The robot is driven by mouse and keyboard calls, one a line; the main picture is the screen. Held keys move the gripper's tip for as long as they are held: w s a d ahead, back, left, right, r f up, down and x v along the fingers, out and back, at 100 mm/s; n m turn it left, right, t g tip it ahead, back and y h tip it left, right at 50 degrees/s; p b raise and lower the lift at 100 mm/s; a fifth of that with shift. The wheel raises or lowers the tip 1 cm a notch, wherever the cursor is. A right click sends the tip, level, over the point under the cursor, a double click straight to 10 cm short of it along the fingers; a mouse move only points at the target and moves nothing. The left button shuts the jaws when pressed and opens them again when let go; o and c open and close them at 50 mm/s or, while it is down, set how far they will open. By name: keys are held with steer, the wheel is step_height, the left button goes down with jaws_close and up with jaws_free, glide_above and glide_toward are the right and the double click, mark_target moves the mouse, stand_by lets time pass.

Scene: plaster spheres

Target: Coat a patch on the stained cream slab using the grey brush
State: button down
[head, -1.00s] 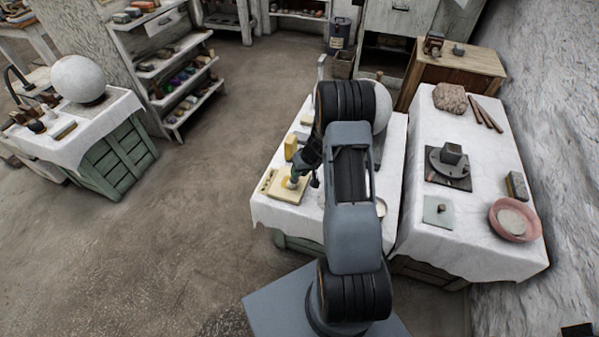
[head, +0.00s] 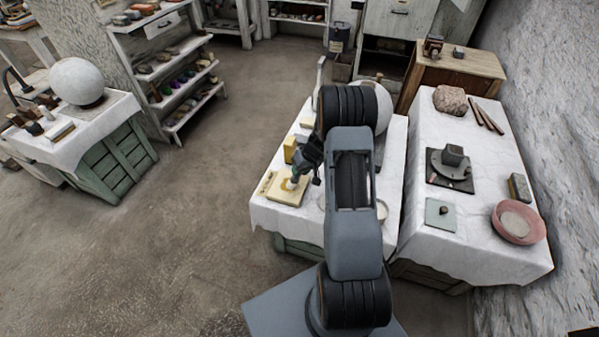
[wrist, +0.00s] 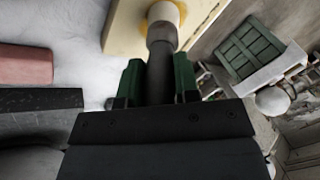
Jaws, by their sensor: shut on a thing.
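The stained cream slab (head: 284,198) lies flat at the front left of the cloth-covered middle table, with yellowish stains on its top. It also shows at the top of the wrist view (wrist: 125,28). My gripper (wrist: 158,80) has green fingers, shut on the dark handle of the grey brush (wrist: 160,62). The brush points away from the wrist, and its pale head (wrist: 166,13) is over the slab. The head seems to meet the slab's top, with a yellowish patch around it, but exact contact is hard to tell. In the head view my gripper (head: 300,174) is above the slab.
A yellow block (head: 290,149) stands just behind the slab. A white sphere (head: 384,108) is partly hidden behind my arm. The right table holds a pink bowl (head: 518,222) and a dark turntable (head: 450,168). Open floor (head: 190,240) lies to the left.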

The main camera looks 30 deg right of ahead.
steer(key=shift+s+a+f+b, duration=0.25)
steer(key=shift+s+a+b, duration=0.1)
steer(key=shift+s+a, duration=0.15)
steer(key=shift+s+a+f+b, duration=0.2)
steer(key=shift+s+a+b, duration=0.15)
steer(key=shift+s+a, duration=0.15)
steer(key=shift+w+d, duration=0.1)
steer(key=shift+w+d+r+b, duration=0.1)
steer(key=shift+w+d+b, duration=0.35)
steer(key=shift+w+d, duration=0.6)
steer(key=shift+s+d, duration=0.1)
steer(key=shift+s, duration=0.05)
steer(key=shift+r, duration=0.1)
steer(key=shift+s+a+r, duration=0.35)
steer(key=shift+a+r, duration=0.25)
steer(key=shift+r, duration=0.15)
steer(key=shift+w, duration=0.1)
